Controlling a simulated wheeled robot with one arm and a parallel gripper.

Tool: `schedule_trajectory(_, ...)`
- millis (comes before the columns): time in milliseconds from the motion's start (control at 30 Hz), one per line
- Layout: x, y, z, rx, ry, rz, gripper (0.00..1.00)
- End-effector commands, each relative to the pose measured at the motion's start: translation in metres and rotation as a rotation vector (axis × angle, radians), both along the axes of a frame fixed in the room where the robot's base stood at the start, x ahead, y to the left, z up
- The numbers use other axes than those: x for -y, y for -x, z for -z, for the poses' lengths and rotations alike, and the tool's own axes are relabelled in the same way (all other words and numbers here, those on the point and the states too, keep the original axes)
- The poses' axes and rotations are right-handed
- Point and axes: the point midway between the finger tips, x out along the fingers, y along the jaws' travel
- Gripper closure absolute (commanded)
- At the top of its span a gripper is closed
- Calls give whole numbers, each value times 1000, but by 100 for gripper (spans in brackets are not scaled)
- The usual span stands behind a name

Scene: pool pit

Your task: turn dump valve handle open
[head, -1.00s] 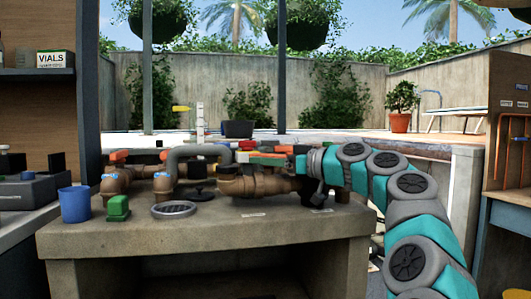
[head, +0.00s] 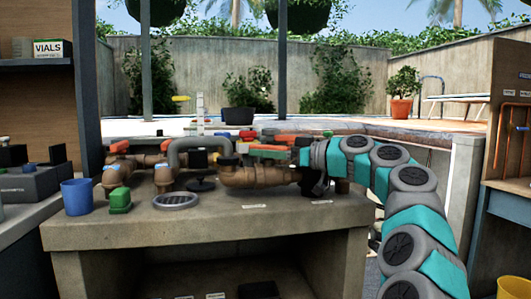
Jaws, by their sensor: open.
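Brown and grey pipework (head: 258,178) runs along the back of a concrete bench. No label tells me which is the dump valve handle. My gripper (head: 312,172) is at the right end of the pipework, close beside the rightmost handles. It is open, but its fingertips are largely hidden by my arm's end and the dark fittings. I cannot tell whether it touches a handle.
The concrete bench (head: 210,224) carries a blue cup (head: 76,197), a green block (head: 120,201) and a round grey grate (head: 175,201). The bench front is clear. A blue-legged workbench (head: 505,202) stands at the right, with a yellow bucket (head: 514,287) below. Posts rise behind the pipework.

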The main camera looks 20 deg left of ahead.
Motion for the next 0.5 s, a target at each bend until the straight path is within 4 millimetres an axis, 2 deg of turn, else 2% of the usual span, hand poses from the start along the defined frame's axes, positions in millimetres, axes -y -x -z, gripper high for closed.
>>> schedule_trajectory(233, 14, 1, 0, 0, -3, 2, 45)
schedule_trajectory(500, 56, 6, 1, 2, -2, 1, 45)
